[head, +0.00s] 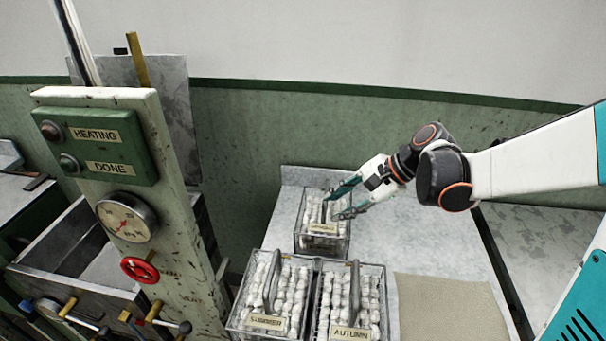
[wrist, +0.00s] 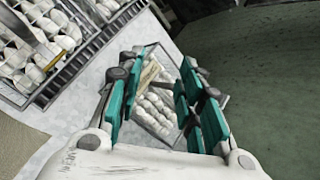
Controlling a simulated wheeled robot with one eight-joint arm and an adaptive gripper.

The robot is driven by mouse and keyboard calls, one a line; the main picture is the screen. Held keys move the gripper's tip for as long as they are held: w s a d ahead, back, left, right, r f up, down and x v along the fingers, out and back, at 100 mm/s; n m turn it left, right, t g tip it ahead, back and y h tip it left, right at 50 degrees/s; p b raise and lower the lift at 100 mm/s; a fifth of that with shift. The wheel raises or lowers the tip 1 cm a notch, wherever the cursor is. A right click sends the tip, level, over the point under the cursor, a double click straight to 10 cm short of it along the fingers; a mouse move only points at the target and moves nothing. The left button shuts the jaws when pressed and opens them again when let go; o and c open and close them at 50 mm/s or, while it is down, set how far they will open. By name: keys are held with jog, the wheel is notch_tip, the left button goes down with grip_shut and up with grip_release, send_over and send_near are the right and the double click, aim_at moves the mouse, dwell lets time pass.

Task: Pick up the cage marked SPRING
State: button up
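A wire cage (head: 323,243) filled with white cocoons stands alone at the back of the pale bench; its front label is too small to read. The other two cages are marked SUMMER (head: 266,322) and AUTUMN (head: 348,333). My gripper (head: 335,207) is at the top of the back cage, coming from the right, with its teal fingers apart. In the wrist view, my gripper (wrist: 160,64) is open, and the back cage (wrist: 166,52) shows between and beyond the fingers. The cage's handle is mostly hidden, and I cannot tell whether a finger touches it.
The SUMMER and AUTUMN cages stand side by side in front of the back cage. A beige mat (head: 445,300) lies to their right on the bench (head: 430,245). A control post (head: 150,200) with a gauge and valves stands at left. A green wall (head: 255,150) rises behind.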

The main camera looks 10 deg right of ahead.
aim_at(323, 223)
jog(key=w+d+f+m+y, duration=0.4)
jog(key=d+f+m+y, duration=0.1)
jog(key=d+m, duration=0.35)
jog(key=shift+n+t, duration=0.25)
jog(key=shift+t, duration=0.15)
jog(key=b+x, duration=0.2)
jog(key=x, duration=0.5)
jog(key=shift+f+b, duration=0.3)
jog(key=shift+b, duration=0.1)
jog(key=shift+b+x, duration=1.1)
jog(key=shift+x, duration=1.65)
jog(key=shift+d, duration=0.1)
jog(key=shift+c, duration=0.6)
grip_shut()
